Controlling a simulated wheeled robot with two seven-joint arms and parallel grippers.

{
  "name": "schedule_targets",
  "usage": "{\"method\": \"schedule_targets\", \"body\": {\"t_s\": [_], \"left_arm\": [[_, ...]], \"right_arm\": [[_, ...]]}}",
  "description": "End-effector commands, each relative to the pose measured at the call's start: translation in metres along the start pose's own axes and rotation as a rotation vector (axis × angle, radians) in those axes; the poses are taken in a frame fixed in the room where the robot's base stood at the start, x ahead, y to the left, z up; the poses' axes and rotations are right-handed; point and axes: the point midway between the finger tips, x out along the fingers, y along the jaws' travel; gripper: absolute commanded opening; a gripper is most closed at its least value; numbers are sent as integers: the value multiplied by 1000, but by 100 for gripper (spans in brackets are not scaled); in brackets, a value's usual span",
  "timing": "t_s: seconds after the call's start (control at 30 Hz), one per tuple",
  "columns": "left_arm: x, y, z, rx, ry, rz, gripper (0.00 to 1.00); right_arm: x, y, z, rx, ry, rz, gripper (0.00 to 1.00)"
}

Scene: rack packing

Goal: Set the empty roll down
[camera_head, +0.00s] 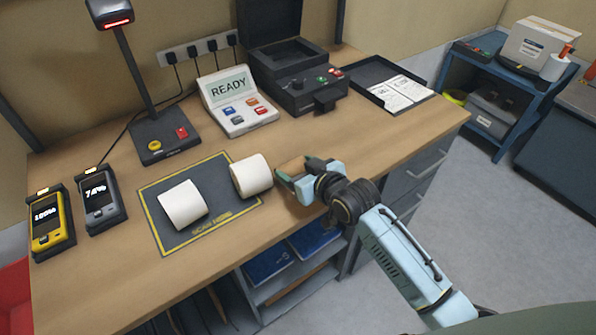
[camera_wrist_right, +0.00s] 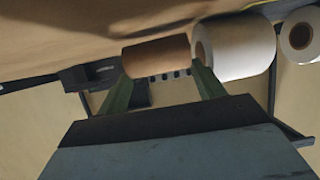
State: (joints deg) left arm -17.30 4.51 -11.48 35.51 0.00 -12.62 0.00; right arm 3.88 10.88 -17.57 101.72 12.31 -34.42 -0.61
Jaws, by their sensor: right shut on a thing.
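My right gripper (camera_head: 298,169) is shut on the empty roll, a short brown cardboard core. In the right wrist view the empty roll (camera_wrist_right: 157,54) lies crosswise between the green fingertips (camera_wrist_right: 160,82). In the head view the empty roll (camera_head: 290,166) is mostly hidden by the gripper, at the right of the dark mat, over or on the desk; I cannot tell whether it touches the wood. A white roll (camera_head: 251,175) is close to its left, on the mat's right edge. Another white roll (camera_head: 182,204) lies on the mat (camera_head: 213,212). My left gripper is not in view.
Behind are a label printer (camera_head: 296,86), a READY terminal (camera_head: 237,101) and a black tray with papers (camera_head: 366,73). A scanner stand (camera_head: 160,138) and two handhelds (camera_head: 47,222) (camera_head: 100,199) stand at left. Bare desk (camera_head: 350,137) lies right of the terminal; the desk's front edge is near my gripper.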

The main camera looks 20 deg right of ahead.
Motion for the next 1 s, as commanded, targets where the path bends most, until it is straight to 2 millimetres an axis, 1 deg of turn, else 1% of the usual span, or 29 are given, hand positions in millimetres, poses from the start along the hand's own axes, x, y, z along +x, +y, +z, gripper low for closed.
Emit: {"method": "schedule_targets", "body": {"t_s": [0.03,0.07,0.3,0.4,0.43,0.5,0.73,0.83,0.93,1.0], "left_arm": [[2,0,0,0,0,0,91],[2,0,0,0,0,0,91],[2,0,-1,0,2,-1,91],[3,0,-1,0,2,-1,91],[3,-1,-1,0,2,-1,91],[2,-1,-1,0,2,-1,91],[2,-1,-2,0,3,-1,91],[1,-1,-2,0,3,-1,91],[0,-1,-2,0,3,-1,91],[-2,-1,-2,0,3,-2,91]], "right_arm": [[3,0,7,1,-1,0,47],[3,0,8,1,0,0,47],[3,0,8,1,1,0,47],[4,0,11,1,0,0,47],[4,0,11,1,0,0,69],[4,0,10,1,1,0,77],[4,0,10,1,1,0,77],[3,0,6,1,2,0,77],[-7,0,8,1,0,0,77],[-18,0,8,1,0,0,77]]}}
